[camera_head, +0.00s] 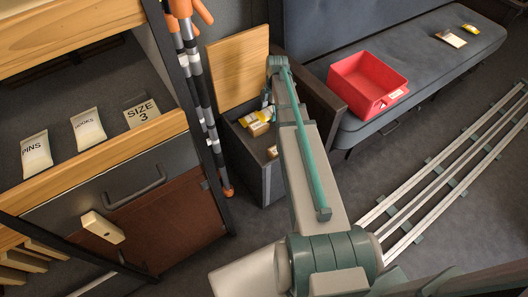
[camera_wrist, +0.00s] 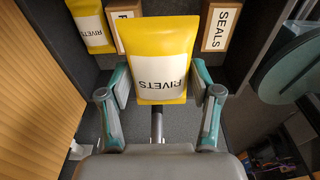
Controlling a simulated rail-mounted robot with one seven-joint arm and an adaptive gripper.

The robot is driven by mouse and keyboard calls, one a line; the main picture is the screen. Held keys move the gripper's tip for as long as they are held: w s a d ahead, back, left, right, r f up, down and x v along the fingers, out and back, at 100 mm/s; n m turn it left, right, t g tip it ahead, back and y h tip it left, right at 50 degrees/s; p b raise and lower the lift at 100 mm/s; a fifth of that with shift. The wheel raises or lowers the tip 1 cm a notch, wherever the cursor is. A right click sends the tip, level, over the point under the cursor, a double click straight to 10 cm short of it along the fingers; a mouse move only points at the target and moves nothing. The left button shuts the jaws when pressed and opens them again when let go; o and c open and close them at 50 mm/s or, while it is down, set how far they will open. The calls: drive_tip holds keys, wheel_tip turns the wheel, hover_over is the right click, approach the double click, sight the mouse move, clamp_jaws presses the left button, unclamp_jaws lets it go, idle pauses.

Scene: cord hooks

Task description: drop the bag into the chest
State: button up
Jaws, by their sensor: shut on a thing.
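The yellow bag with a white RIVETS label (camera_wrist: 161,52) is between the fingers of my gripper (camera_wrist: 160,88) in the wrist view. The fingers are shut on its sides. The chest (camera_head: 244,158) is a dark box with its wooden lid (camera_head: 238,68) raised, left of my arm in the head view. In the wrist view the lid (camera_wrist: 38,75) is at the left and the bag is over the chest's dark interior. My arm covers part of the chest in the head view. Whether the bag touches the chest floor I cannot tell.
The chest holds another yellow bag (camera_wrist: 88,22), a box labelled SEALS (camera_wrist: 221,28) and a partly hidden box (camera_wrist: 126,30). A red bin (camera_head: 366,84) stands on the grey bench (camera_head: 440,60). Orange-tipped poles (camera_head: 197,90) lean left of the chest. Metal rails (camera_head: 450,165) lie at the right.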

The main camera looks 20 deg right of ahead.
drive_tip(key=shift+f, duration=0.7)
drive_tip(key=o, duration=1.3)
drive_tip(key=shift+r, duration=0.1)
drive_tip(key=r, duration=0.4)
drive_tip(key=d+r, duration=0.1)
drive_tip(key=r, duration=0.7)
drive_tip(key=shift+w+d, duration=0.1)
drive_tip(key=shift+d, duration=0.15)
drive_tip(key=shift+f, duration=0.1)
